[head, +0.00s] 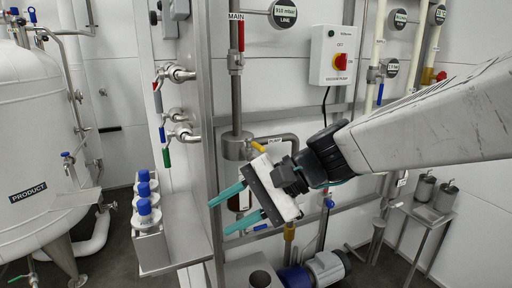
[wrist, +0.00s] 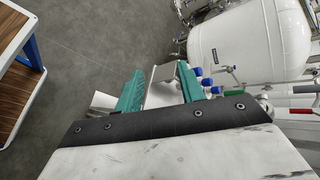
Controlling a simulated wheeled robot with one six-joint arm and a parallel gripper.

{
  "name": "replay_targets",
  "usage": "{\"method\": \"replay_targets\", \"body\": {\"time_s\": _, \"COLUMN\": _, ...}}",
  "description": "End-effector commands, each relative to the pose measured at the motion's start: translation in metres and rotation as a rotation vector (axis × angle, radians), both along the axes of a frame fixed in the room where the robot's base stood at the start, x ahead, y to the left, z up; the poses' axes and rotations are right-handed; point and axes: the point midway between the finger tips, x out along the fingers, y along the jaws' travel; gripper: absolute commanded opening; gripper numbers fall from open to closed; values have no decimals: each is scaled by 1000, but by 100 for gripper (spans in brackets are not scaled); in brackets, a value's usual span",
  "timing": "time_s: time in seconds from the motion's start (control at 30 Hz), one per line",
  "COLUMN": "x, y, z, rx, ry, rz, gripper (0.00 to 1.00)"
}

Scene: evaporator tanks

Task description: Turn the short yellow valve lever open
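A short yellow valve lever (head: 258,147) sits on the pipework beside the PUMP label, just above and behind my gripper's white body in the head view. It slants down to the right, and its lower end is close to that body in the picture. My gripper (head: 220,218) has two teal fingers spread apart, pointing left and slightly down, with nothing between them. In the wrist view my gripper (wrist: 160,70) is also open, with a grey shelf (wrist: 163,72) beyond the fingers. The yellow lever is not visible in the wrist view.
Blue-capped bottles (head: 145,190) stand on a steel shelf (head: 180,245) left of my gripper. A white PRODUCT tank (head: 30,140) is at far left. A switch box (head: 333,55) with a red knob hangs above. A pump motor (head: 325,268) is below. A wooden-topped step (wrist: 15,70) shows in the wrist view.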

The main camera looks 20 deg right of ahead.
Motion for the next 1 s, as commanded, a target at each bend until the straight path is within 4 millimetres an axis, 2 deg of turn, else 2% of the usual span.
{"method": "replay_targets", "body": {"time_s": 0.03, "x": -20, "y": -5, "z": -6, "rx": -106, "ry": -30, "rz": 79, "gripper": 39}}
{"method": "replay_targets", "body": {"time_s": 0.1, "x": -45, "y": -19, "z": -18, "rx": -260, "ry": -62, "rz": 183, "gripper": 39}}
{"method": "replay_targets", "body": {"time_s": 0.2, "x": -70, "y": -42, "z": -31, "rx": -450, "ry": -94, "rz": 298, "gripper": 39}}
{"method": "replay_targets", "body": {"time_s": 0.3, "x": -84, "y": -63, "z": -37, "rx": -595, "ry": -115, "rz": 373, "gripper": 39}}
{"method": "replay_targets", "body": {"time_s": 0.53, "x": -104, "y": -105, "z": -42, "rx": -843, "ry": -147, "rz": 486, "gripper": 39}}
{"method": "replay_targets", "body": {"time_s": 0.8, "x": -117, "y": -148, "z": -37, "rx": -1083, "ry": -168, "rz": 569, "gripper": 39}}
{"method": "replay_targets", "body": {"time_s": 1.0, "x": -110, "y": -156, "z": -53, "rx": -1062, "ry": -74, "rz": 589, "gripper": 39}}
